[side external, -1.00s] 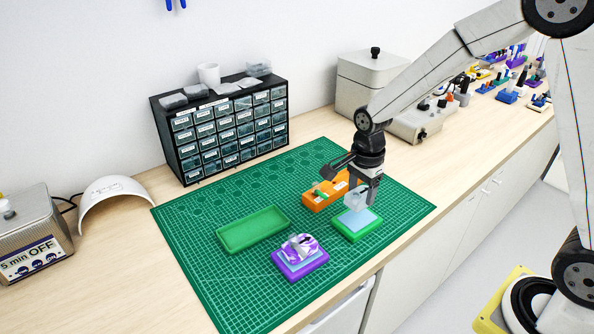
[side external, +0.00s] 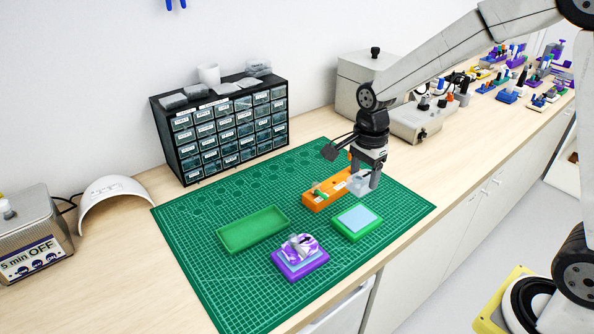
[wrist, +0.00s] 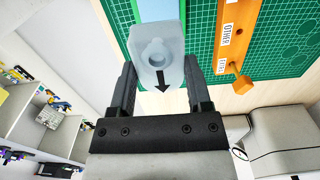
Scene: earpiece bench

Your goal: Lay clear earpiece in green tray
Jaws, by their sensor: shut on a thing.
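The clear earpiece (side external: 357,184) is a translucent, pale block held in my gripper (side external: 367,184). In the wrist view the earpiece (wrist: 157,48) sits between the two fingers of my gripper (wrist: 159,80), with a black arrow and a round opening on its face. My gripper is shut on it, beside the right end of the orange block and up from the green-and-blue pad. The green tray (side external: 220,241) lies empty on the mat, to the left.
A green block with a light blue pad (side external: 357,219) stands bare on the cutting mat (side external: 230,300). A purple block (side external: 301,268) carries a marbled purple-white piece (side external: 299,246). An orange block (side external: 318,201) stands behind. A drawer cabinet (side external: 225,132) is at the back.

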